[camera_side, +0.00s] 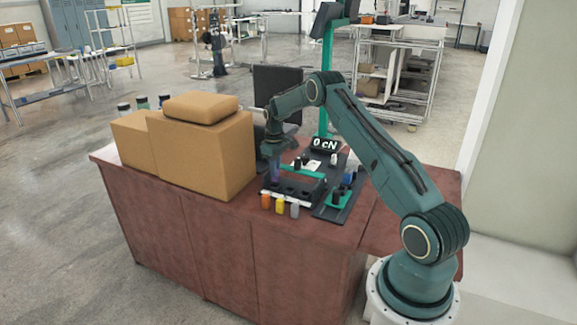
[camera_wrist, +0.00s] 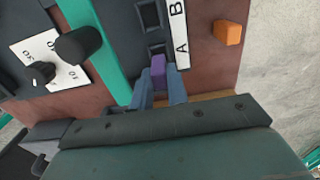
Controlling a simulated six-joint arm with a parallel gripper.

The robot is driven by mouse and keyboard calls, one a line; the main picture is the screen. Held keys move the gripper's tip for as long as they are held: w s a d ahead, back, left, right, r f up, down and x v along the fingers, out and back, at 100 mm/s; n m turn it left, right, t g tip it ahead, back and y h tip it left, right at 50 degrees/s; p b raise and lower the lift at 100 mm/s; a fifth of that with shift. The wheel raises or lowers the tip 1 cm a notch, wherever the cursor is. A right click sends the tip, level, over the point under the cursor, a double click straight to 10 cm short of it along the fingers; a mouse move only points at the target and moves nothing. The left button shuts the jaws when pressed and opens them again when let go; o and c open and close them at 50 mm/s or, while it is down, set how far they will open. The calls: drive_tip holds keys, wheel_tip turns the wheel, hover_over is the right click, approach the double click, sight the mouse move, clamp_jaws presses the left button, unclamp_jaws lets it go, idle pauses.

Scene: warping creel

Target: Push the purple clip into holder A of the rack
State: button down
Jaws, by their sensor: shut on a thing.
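The purple clip (camera_wrist: 158,68) is between the fingers of my gripper (camera_wrist: 160,84), which is shut on it. In the wrist view the clip's visible end is beside the dark opening of holder A (camera_wrist: 155,50), near the label letter A. I cannot tell whether the clip touches the holder or has entered it. Holder B (camera_wrist: 148,15) is farther up the same row and looks empty. In the side view my gripper (camera_side: 275,170) points down at the left end of the black rack (camera_side: 309,199); the clip is hard to make out there.
An orange block (camera_wrist: 228,33) lies beyond the label strip; orange, yellow (camera_side: 280,205) and grey (camera_side: 295,210) pieces line the rack's front. Cardboard boxes (camera_side: 205,150) stand close left of my gripper. A green bar (camera_wrist: 100,45) runs beside the holders. A display (camera_side: 325,144) reads 0 cN.

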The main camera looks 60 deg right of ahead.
drive_tip(key=shift+f, duration=0.35)
idle(1.1)
drive_tip(key=shift+f, duration=0.55)
drive_tip(key=shift+f, duration=0.6)
idle(0.8)
drive_tip(key=c, duration=1.1)
unclamp_jaws()
drive_tip(key=shift+o, duration=0.2)
drive_tip(key=shift+r, duration=3.5)
drive_tip(key=shift+r, duration=0.15)
wheel_tip(320, 180, up, 14)
drive_tip(key=shift+f, duration=0.2)
